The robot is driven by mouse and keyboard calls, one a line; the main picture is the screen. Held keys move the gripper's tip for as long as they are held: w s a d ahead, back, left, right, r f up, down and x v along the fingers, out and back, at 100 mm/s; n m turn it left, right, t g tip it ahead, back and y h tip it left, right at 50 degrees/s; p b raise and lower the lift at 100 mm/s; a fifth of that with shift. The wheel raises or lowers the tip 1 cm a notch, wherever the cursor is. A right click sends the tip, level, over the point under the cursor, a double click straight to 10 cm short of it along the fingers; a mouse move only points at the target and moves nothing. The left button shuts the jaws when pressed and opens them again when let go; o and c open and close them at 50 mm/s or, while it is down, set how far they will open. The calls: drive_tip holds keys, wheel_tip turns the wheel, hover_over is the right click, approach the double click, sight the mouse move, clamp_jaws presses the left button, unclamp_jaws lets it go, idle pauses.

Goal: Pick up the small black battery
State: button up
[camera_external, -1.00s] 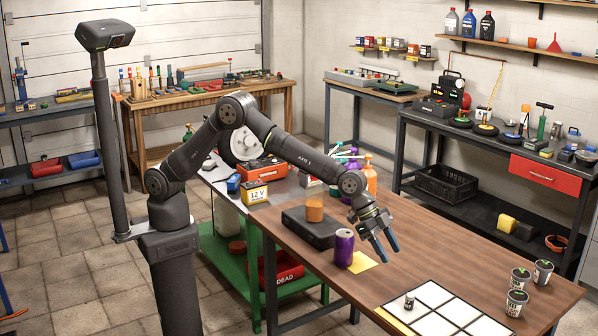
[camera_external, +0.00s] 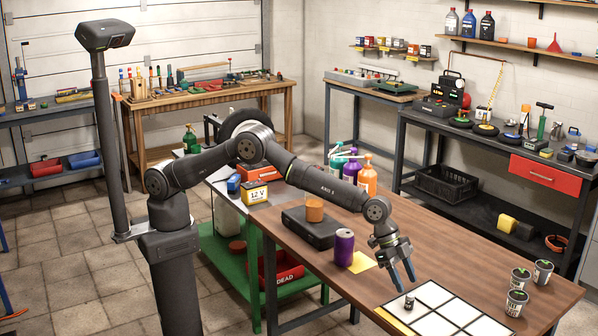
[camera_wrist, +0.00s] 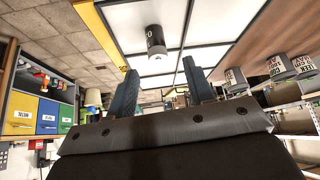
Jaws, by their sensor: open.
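The small black battery (camera_external: 409,302) stands upright on a white panel of the gridded tray (camera_external: 432,294) on the brown table. In the wrist view it shows as a short cylinder (camera_wrist: 155,42) with a pale top and a dark end, just beyond and between my fingers. My gripper (camera_external: 404,287) is open and points down, close above the battery. In the wrist view its two blue-grey fingers (camera_wrist: 158,85) are spread apart with nothing between them. I cannot tell whether a fingertip touches the battery.
A purple can (camera_external: 344,247), a yellow note (camera_external: 362,260) and a black case (camera_external: 312,228) with an orange cup (camera_external: 314,208) lie left of my gripper. Several labelled cups (camera_external: 517,302) stand at the right edge. The table between is clear.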

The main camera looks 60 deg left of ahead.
sight(409, 294)
drive_tip(key=shift+s+x, duration=0.2)
drive_tip(key=shift+x, duration=2.9)
drive_tip(key=shift+a+f, duration=0.15)
drive_tip(key=shift+a, duration=0.05)
clamp_jaws()
